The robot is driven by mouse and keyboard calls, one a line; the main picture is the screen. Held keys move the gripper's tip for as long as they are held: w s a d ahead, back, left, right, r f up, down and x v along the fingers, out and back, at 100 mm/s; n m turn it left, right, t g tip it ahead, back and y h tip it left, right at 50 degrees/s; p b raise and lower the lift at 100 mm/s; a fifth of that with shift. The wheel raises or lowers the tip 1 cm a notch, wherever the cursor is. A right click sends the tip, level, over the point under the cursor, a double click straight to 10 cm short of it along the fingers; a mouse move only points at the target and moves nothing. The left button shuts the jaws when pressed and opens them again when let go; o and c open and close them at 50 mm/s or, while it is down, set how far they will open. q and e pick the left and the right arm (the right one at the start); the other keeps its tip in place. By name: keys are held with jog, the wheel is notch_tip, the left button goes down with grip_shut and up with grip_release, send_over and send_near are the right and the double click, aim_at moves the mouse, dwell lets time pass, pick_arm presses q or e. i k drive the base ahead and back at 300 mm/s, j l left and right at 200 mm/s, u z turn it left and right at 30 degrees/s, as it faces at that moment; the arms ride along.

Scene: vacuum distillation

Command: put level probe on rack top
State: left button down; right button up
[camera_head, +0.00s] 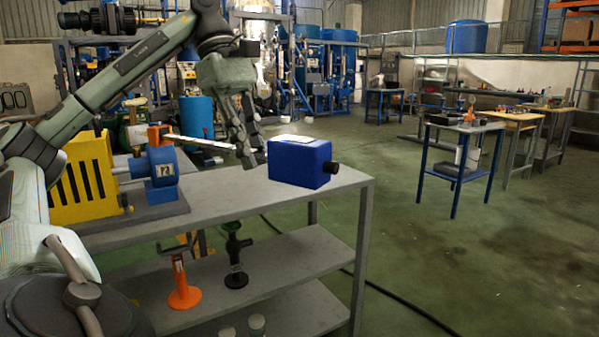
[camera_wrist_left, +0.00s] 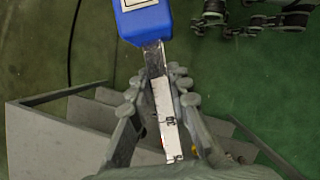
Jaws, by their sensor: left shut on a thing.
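The level probe has a blue box-shaped head (camera_head: 300,163) with a black knob and a pale rod (camera_head: 205,143) with a label. My left gripper (camera_head: 252,150) is shut around the rod close to the blue head. In the left wrist view, the rod (camera_wrist_left: 165,112) runs between the fingers (camera_wrist_left: 158,92) and the blue head (camera_wrist_left: 143,18) lies beyond them. The probe lies roughly level at the rack top (camera_head: 225,190), its head near the right end. I cannot tell whether it touches the top. My right gripper is not in view.
A blue pump (camera_head: 160,168) with a yellow grille (camera_head: 82,180) stands on the rack top's left part. An orange-based stand (camera_head: 183,290) and a black stand (camera_head: 236,270) are on the shelf below. A blue table (camera_head: 465,128) stands farther right. The floor between is open.

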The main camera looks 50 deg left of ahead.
aim_at(268, 182)
jog(key=i, duration=1.4)
jog(key=i+u, duration=0.45)
jog(key=i+l+u, duration=0.2)
jog(key=u, duration=0.2)
